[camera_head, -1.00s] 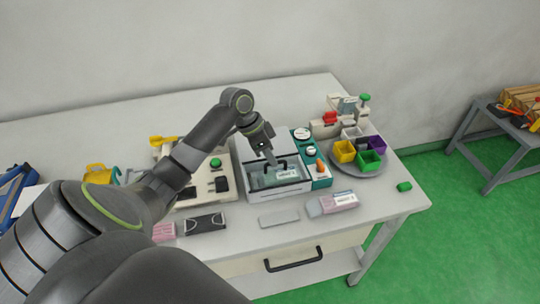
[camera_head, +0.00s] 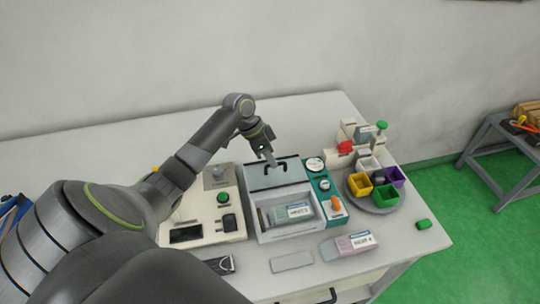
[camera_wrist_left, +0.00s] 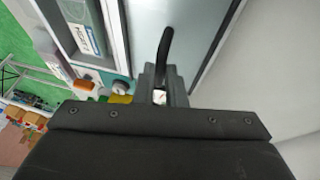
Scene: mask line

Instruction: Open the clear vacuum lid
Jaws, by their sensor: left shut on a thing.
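The clear vacuum lid (camera_head: 290,178) stands raised at the back of the white vacuum box (camera_head: 258,226). Its black handle (camera_head: 284,168) is at the lid's upper part. My left gripper (camera_head: 270,160) is shut on this handle. In the left wrist view, the dark handle (camera_wrist_left: 165,50) runs into the fingers (camera_wrist_left: 162,88), and the lid's pale panel (camera_wrist_left: 190,22) fills the upper middle. The open chamber shows a grey-green packet with a white label (camera_head: 298,211). My right gripper is not in view.
A teal control panel (camera_head: 328,208) with knobs adjoins the box on the right. A cream unit with a green button (camera_head: 223,197) is on the left. A round tray (camera_head: 372,204) holds small coloured bins. A labelled packet (camera_head: 348,246) and grey plate (camera_head: 291,262) lie in front.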

